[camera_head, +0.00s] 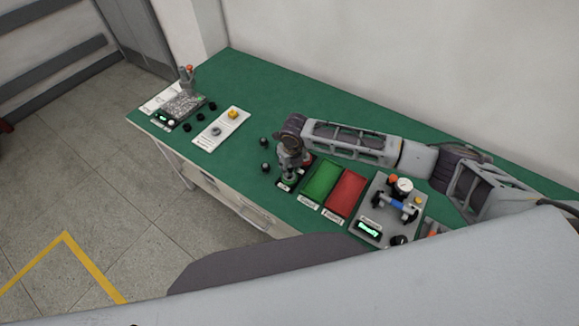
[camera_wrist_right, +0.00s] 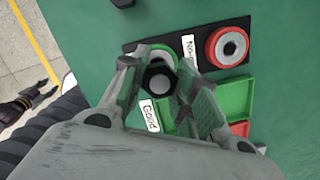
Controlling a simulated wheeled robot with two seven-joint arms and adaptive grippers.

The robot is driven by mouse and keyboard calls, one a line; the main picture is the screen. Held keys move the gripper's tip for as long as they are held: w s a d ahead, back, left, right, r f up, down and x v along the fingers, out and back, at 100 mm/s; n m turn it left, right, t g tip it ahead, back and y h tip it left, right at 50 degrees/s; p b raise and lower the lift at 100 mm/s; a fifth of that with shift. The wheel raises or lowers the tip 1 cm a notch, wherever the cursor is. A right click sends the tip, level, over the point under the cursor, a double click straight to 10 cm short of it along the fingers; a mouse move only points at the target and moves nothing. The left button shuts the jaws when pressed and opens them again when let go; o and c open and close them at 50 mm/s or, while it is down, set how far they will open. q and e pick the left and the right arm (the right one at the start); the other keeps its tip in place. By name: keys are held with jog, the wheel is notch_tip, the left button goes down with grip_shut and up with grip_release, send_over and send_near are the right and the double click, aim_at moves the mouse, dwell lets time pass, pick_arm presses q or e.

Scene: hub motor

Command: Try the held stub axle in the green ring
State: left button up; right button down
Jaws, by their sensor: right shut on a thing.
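My right gripper (camera_head: 291,172) is low over the gauge plate beside the green tray. In the wrist view my right gripper (camera_wrist_right: 158,68) is shut on the stub axle (camera_wrist_right: 159,80), of which a black and pale grey round end shows between the fingers. The green ring (camera_wrist_right: 142,51) lies just beyond the axle, partly hidden by it and the fingers. The axle overlaps the ring in this view; I cannot tell whether its tip is inside. The red ring (camera_wrist_right: 229,44) stands beside it with a pale centre.
The green tray (camera_head: 322,180) and red tray (camera_head: 346,191) lie right of the gripper. A grey fixture (camera_head: 378,222) with a dial and blue part is further right. Black parts (camera_head: 264,167) stand to the left. A white board (camera_head: 208,139) is further left; the green bench between is clear.

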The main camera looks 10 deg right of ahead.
jog(key=shift+r, duration=1.35)
jog(key=shift+s+a, duration=0.1)
